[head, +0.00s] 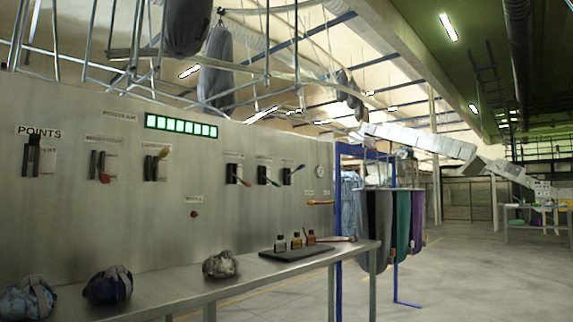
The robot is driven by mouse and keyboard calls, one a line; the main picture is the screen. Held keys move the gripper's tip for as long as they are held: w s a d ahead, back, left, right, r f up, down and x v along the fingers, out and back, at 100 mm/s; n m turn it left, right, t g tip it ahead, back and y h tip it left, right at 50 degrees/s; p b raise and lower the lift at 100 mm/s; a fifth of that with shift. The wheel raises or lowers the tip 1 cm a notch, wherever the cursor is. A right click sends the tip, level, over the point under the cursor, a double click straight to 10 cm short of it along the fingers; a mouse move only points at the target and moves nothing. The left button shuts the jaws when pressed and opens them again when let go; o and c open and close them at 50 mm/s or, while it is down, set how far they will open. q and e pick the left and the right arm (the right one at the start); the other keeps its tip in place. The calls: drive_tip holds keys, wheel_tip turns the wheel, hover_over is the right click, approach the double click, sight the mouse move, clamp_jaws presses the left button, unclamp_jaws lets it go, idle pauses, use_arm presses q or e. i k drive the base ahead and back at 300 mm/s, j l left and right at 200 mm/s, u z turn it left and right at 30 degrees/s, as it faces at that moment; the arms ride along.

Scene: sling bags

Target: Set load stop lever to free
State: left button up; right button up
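A grey metal control panel (120,220) fills the left side of the head view. It carries several levers in black slots. A black-handled one (32,157) is under the "POINTS" sign. Beside it are a red-tipped lever (105,178) angled down and a yellow-tipped lever (163,153) angled up. Further right are a red-tipped lever (244,182) and a green-tipped lever (274,182), both angled down, and a blue-tipped lever (298,168) angled up. The small labels are too blurred to tell which is the load stop lever. Neither gripper is in view.
A metal shelf (250,282) runs along the panel with several cloth bundles (108,286) and a dark tray (270,254) of small bottles. A blue-framed rack (337,235) with hanging bags stands past its end. Open floor (460,270) lies to the right.

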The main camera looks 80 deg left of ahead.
sight(164, 152)
drive_tip(key=u, duration=3.3)
drive_tip(key=i+l+u, duration=0.15)
drive_tip(key=l, duration=0.15)
drive_tip(key=i+l+u, duration=0.1)
drive_tip(key=l, duration=0.25)
drive_tip(key=i+l+u, duration=0.15)
drive_tip(key=l, duration=0.15)
drive_tip(key=i+l+u, duration=0.1)
drive_tip(key=l, duration=0.25)
